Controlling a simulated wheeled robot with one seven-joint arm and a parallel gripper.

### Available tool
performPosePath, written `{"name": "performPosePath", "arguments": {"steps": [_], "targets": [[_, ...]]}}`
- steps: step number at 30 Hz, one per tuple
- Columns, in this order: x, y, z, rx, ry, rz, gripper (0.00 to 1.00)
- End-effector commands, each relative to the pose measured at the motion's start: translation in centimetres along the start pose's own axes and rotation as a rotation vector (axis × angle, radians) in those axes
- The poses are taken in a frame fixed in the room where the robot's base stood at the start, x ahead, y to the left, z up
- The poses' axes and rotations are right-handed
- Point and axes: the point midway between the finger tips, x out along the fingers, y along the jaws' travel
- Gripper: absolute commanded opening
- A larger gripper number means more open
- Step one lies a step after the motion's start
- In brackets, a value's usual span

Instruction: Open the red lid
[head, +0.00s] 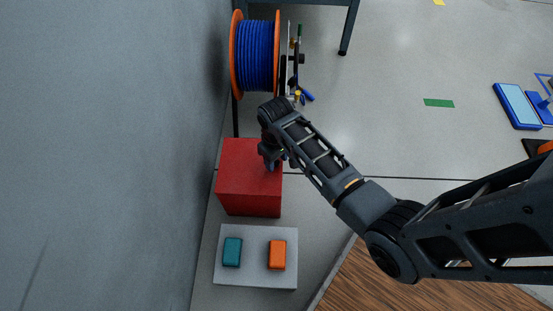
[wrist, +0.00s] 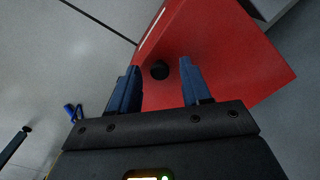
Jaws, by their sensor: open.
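The red lid (head: 248,160) is the top of a red box that stands on the floor by the grey wall in the head view. In the head view my gripper (head: 270,158) is over the box's right side, partly hidden by my arm. The lid looks closed.
A grey platform (head: 255,278) with a teal block (head: 232,252) and an orange block (head: 277,255) stands in front of the box. A blue cable spool (head: 257,55) with orange rims is behind it. The wall (head: 110,150) is close on the left. Open floor (head: 390,140) lies right.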

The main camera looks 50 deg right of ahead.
Motion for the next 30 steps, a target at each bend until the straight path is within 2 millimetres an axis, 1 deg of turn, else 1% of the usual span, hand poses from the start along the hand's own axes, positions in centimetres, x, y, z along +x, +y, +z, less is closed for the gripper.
{"name": "performPosePath", "arguments": {"steps": [5, 18, 20, 30], "targets": [[-0.05, 0.01, -0.01, 0.000, 0.000, 0.000, 0.47], [-0.05, 0.01, 0.00, 0.000, 0.000, 0.000, 0.05], [-0.05, 0.01, 0.00, 0.000, 0.000, 0.000, 0.00], [-0.05, -0.01, 0.00, 0.000, 0.000, 0.000, 0.00]]}}
